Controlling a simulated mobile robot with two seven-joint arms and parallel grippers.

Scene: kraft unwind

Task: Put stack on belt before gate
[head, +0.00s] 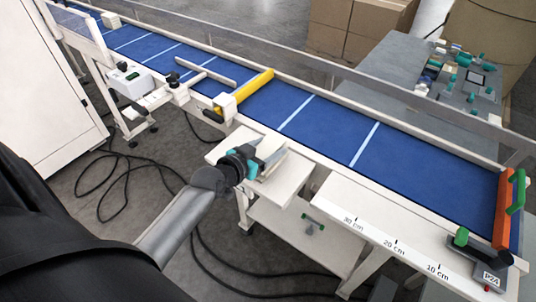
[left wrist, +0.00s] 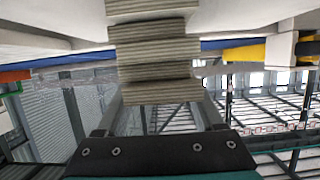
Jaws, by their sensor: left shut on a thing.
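My left gripper (head: 271,157) is at the small white side shelf (head: 285,188) beside the belt. It is shut on the stack (left wrist: 155,60), which shows in the left wrist view as several grey-brown layers, slightly uneven, between the fingers. In the head view the stack is hard to tell apart from the fingers. The blue belt (head: 330,130) with pale cross lines runs just beyond the gripper. A yellow gate bar (head: 245,90) lies across it, up and left of the gripper. An orange bar (head: 502,210) with a green handle crosses the belt's right end. My right gripper is out of view.
A white ledge with a centimetre scale (head: 385,235) runs along the near right side of the belt. A grey table (head: 420,75) with small teal parts stands behind. Cardboard boxes (head: 355,25) stand at the back. The belt between the yellow and orange bars is clear.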

